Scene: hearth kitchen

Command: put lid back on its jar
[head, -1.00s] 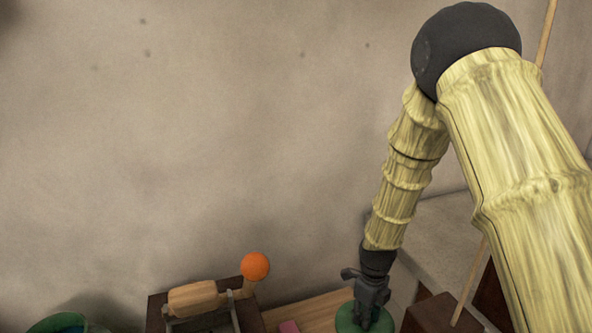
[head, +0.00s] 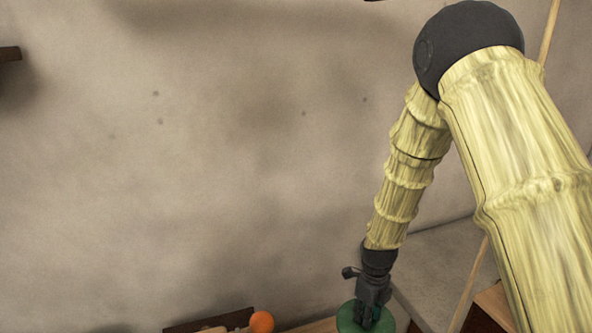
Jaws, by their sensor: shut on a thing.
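My gripper (head: 367,320) points down near the bottom edge of the head view. It is shut on a round green lid (head: 346,318), which lies roughly flat below the fingers. The lower edge of the lid is cut off by the frame. I cannot make out the jar; anything beneath the lid is hidden or out of view.
An orange ball (head: 262,322) shows at the bottom edge, left of my gripper, beside a dark wooden edge (head: 205,321). A pale grey surface (head: 437,264) lies right of my gripper. The plain wall (head: 220,170) fills most of the view.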

